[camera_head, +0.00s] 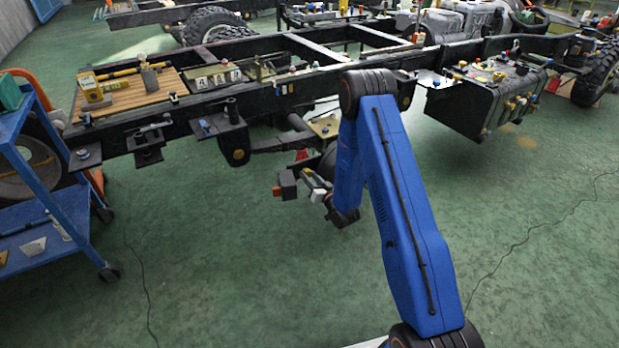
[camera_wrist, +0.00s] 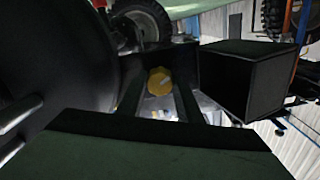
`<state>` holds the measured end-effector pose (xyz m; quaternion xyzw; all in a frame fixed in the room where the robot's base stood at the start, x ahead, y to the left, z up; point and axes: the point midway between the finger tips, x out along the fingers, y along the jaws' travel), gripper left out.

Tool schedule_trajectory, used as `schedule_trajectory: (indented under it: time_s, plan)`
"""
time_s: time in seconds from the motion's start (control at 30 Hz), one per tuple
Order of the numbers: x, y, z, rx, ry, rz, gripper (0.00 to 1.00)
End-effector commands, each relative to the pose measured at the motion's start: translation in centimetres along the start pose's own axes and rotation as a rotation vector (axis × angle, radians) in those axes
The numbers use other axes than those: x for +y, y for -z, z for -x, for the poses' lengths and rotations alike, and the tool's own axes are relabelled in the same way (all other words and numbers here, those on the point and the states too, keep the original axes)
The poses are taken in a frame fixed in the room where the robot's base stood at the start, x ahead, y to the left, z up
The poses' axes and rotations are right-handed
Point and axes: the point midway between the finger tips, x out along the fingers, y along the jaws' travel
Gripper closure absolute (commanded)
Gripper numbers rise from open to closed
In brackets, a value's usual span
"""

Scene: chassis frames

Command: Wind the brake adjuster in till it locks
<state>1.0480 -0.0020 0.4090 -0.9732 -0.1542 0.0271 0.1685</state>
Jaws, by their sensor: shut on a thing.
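A yellow, roughly round adjuster head (camera_wrist: 159,81) with a pale mark shows near the middle of the wrist view. My gripper (camera_wrist: 158,94) has its two dark fingers on either side of it, shut on it. The wrist view is dark, so the contact and any thread behind the head are hidden. In the head view my blue arm reaches down and under the truck frame (camera_head: 260,95). The adjuster cannot be made out there, and my gripper's tips are hard to tell from the small parts near the axle.
A large dark round part (camera_wrist: 60,65) is close at left in the wrist view, and a black box (camera_wrist: 240,85) at right. In the head view a tank (camera_head: 480,105) hangs right of my arm. A blue cart (camera_head: 45,190) stands left. The green floor in front is mostly clear.

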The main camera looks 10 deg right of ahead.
Motion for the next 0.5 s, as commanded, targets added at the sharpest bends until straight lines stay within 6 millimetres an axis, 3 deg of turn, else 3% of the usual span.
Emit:
schedule_trajectory:
  time_s: [0.17, 0.5]
  plan:
    - [0.02, -0.05, 0.04, -0.001, -0.001, -0.082, 0.90]
    - [0.04, 0.01, 0.02, 0.000, -0.001, -0.084, 0.90]
